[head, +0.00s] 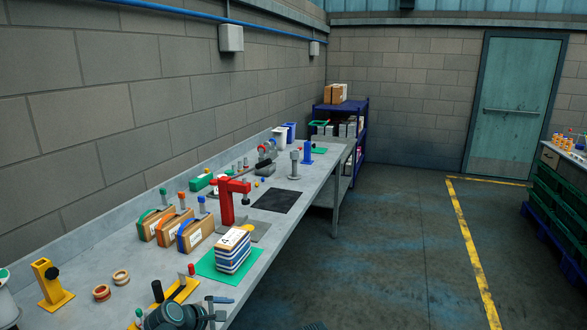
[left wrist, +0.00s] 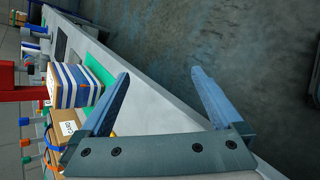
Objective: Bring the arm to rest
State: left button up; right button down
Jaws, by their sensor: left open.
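My left gripper (head: 217,312) is at the bottom of the head view, over the front edge of the grey workbench (head: 278,245). In the left wrist view my left gripper (left wrist: 160,76) is open, with its two blue fingers spread apart and nothing between them. The blue-and-white striped package (head: 233,250) sits on a green mat (head: 208,266), apart from the gripper; it also shows in the left wrist view (left wrist: 75,86). My right gripper is in neither view.
A red press-like stand (head: 228,203), several box-shaped holders (head: 195,234) and a yellow bracket (head: 50,285) stand on the bench. A black mat (head: 276,201) lies farther back. Open floor (head: 400,255) lies right of the bench.

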pick_arm(q)
jog(key=s+f+m+g+y, duration=0.7)
jog(key=s+m, duration=0.5)
jog(key=m, duration=0.6)
jog(key=s+d+m+g, duration=0.1)
jog(key=s+d+m, duration=0.3)
jog(key=d, duration=0.7)
jog(key=shift+s+d+f, duration=0.25)
jog(key=shift+s, duration=0.95)
